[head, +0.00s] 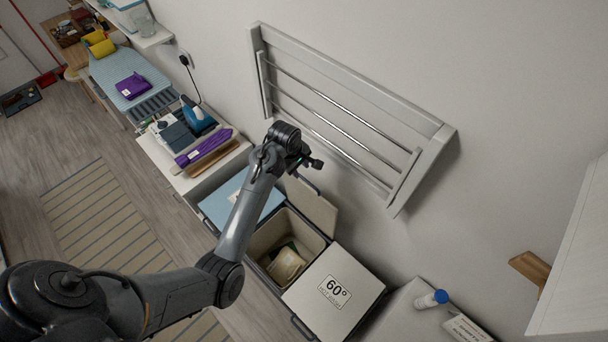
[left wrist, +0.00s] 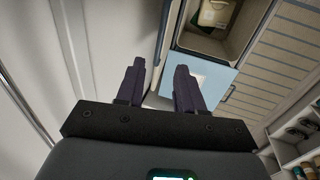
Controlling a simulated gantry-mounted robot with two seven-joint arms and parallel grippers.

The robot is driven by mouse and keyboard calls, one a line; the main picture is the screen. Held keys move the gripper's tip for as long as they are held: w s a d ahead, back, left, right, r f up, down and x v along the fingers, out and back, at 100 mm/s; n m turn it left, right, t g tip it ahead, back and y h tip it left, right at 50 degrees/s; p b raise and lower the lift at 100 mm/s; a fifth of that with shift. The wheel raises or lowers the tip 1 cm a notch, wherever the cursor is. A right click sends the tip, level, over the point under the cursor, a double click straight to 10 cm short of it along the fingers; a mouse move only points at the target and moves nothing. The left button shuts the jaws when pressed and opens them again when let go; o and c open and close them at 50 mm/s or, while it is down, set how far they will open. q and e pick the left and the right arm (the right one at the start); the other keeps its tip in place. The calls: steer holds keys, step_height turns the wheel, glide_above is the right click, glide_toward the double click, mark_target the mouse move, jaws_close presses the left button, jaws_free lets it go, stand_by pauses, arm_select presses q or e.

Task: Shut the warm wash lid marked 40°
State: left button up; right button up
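The laundry hamper has an open middle bin (head: 262,240) with pale cloth (head: 286,265) inside. Its beige lid (head: 316,207) stands raised on the wall side, and no 40° mark is visible on the side I see. A closed white lid marked 60° (head: 334,292) is to its right, and a closed light blue lid (head: 243,203) to its left. My left gripper (head: 312,162) is above and behind the bins, near the wall and the raised lid. In the left wrist view its fingers (left wrist: 160,80) are apart with nothing between them. The open bin (left wrist: 212,42) and blue lid (left wrist: 205,75) show beyond them. My right gripper is out of view.
A wall drying rack (head: 345,120) hangs behind and right of my left gripper. A counter with a blue iron (head: 198,115) and purple cloth (head: 205,147) is left of the hamper. Striped mat (head: 105,215) covers the floor in front.

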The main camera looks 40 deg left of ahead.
mark_target(305, 179)
arm_select(q)
steer(key=p+x, duration=0.1)
steer(key=x, duration=0.7)
steer(key=shift+w+f, duration=0.1)
steer(key=shift+f, duration=0.1)
steer(key=shift+c, duration=0.2)
jaws_close()
stand_by(1.1)
